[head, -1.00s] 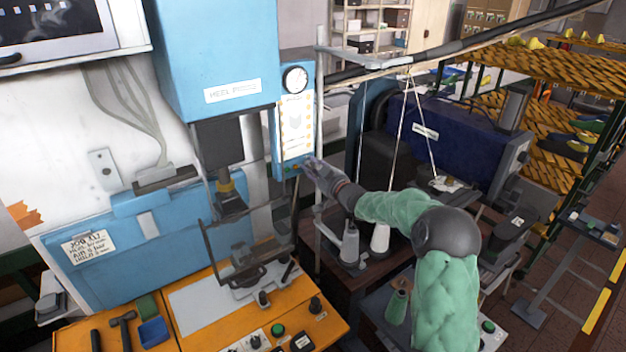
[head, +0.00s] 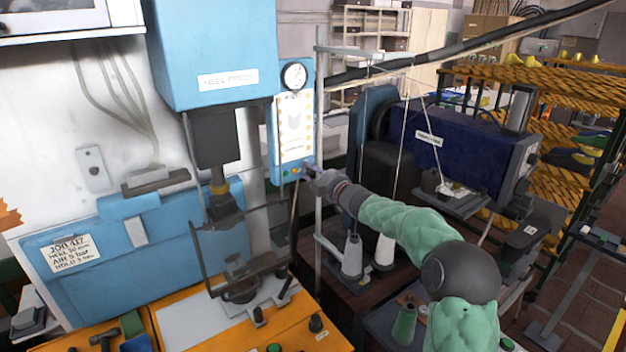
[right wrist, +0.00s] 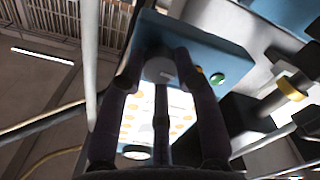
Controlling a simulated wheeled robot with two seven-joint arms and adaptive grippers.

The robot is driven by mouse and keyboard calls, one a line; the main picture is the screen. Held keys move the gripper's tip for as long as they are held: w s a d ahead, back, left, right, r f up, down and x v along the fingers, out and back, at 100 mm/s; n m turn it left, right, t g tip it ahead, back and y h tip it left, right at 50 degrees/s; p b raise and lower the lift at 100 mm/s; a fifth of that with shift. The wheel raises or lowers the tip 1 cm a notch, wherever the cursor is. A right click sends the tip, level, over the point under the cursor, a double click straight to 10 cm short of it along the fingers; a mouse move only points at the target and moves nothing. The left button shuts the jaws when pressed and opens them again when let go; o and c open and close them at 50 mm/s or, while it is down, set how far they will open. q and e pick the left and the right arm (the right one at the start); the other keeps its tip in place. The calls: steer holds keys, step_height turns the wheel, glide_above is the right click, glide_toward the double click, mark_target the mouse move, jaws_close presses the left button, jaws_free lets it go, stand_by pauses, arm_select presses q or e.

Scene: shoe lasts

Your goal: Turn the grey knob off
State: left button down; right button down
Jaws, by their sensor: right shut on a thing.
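The blue control box (head: 277,150) of the heel press carries a gauge, a white label sheet and small coloured buttons along its lower edge. My right gripper (head: 309,173) reaches to the lower right corner of this box. In the right wrist view, the right gripper (right wrist: 159,72) has its fingers on either side of the round grey knob (right wrist: 158,69) and is shut on it. The knob's pointer cannot be made out, so its setting is unclear. In the head view the gripper hides the knob. My left gripper is in no view.
A green button (right wrist: 217,79) sits beside the knob. The blue heel press (head: 215,50) stands left of the box, above an orange bench (head: 200,330). Thread cones (head: 352,256) and a dark blue machine (head: 430,135) are close to my right arm.

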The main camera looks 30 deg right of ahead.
steer(key=shift+a+r+n+b, duration=0.1)
steer(key=shift+r+n+b, duration=0.35)
steer(key=shift+n, duration=0.35)
steer(key=c, duration=1.2)
jaws_free()
steer(key=o, duration=0.3)
steer(key=shift+a+f, duration=0.1)
steer(key=shift+a, duration=0.15)
steer(key=shift+f, duration=0.2)
steer(key=s+d, duration=0.1)
steer(key=s, duration=1.1)
steer(key=shift+d, duration=0.1)
